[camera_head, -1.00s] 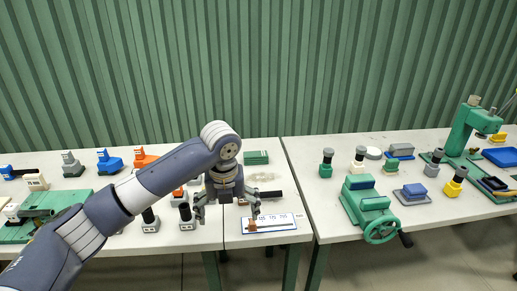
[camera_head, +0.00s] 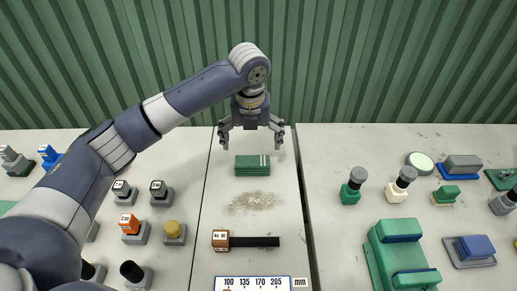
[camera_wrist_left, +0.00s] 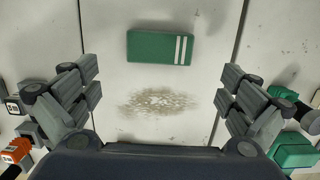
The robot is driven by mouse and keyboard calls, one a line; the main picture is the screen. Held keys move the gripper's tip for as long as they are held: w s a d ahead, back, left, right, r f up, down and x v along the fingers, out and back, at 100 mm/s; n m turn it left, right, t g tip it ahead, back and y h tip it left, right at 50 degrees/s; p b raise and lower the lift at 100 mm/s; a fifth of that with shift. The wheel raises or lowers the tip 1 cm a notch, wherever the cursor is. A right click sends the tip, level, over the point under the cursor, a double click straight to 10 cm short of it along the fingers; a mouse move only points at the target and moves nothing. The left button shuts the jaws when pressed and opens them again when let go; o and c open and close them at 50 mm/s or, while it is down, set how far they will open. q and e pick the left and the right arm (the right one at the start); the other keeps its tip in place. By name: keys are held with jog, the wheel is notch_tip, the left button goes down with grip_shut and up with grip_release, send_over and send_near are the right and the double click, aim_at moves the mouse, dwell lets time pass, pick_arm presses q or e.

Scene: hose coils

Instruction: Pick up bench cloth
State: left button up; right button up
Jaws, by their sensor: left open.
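The bench cloth (camera_head: 252,165) is a folded green cloth with pale stripes at its right end, lying flat near the back of the middle table section. My left gripper (camera_head: 251,147) is open and empty, above and slightly behind the cloth in the head view. In the left wrist view the cloth (camera_wrist_left: 160,48) lies in the upper middle, beyond the two spread fingers (camera_wrist_left: 160,95) and apart from them. My right gripper is not in view.
A patch of pale debris (camera_head: 254,203) lies in front of the cloth. Small blocks (camera_head: 162,195) stand to the left. A green vise (camera_head: 400,255) stands to the right.

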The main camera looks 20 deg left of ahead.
pick_arm(q)
send_over(252, 161)
jog(key=s, duration=0.1)
notch_tip(252, 161, down, 4)
jog(key=shift+s+d+f+p, duration=0.15)
jog(key=shift+f+p, duration=0.05)
jog(key=shift+p, duration=0.15)
jog(key=f+p, duration=0.1)
jog(key=f, duration=0.1)
jog(key=w+f, duration=0.1)
jog(key=f, duration=0.1)
jog(key=shift+w+f+p, duration=0.1)
jog(key=shift+f+p, duration=0.25)
jog(key=shift+f, duration=0.6)
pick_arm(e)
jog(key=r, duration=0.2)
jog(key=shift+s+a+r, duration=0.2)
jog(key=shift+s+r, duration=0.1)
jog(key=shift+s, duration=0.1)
pick_arm(q)
jog(key=c, duration=0.9)
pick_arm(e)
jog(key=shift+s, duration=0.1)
